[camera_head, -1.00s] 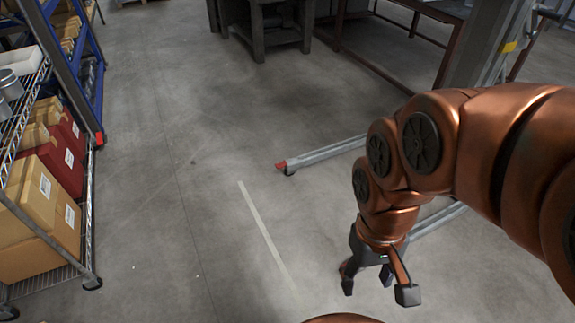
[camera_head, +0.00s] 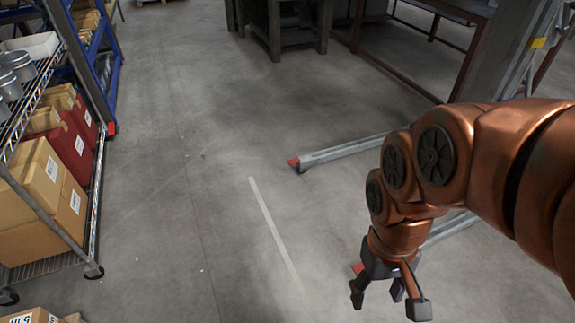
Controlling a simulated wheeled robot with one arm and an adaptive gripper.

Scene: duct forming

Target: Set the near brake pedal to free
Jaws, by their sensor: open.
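Two grey metal legs lie low on the floor at the right. The far leg (camera_head: 350,149) ends in a red tip (camera_head: 293,163). The near leg (camera_head: 450,228) runs behind my gripper, and a small red piece (camera_head: 357,268) shows beside the gripper's left edge. This red piece may be the near brake pedal, mostly hidden; I cannot tell its position. My gripper (camera_head: 388,300) hangs at the lower right, fingers down, open and empty. I cannot tell whether it touches the red piece.
A wire shelf (camera_head: 97,205) with boxes stands at the left, and more boxes (camera_head: 35,315) are at the lower left corner. A dark bench (camera_head: 285,30) is at the back. The concrete floor between is clear, with a pale line (camera_head: 272,228).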

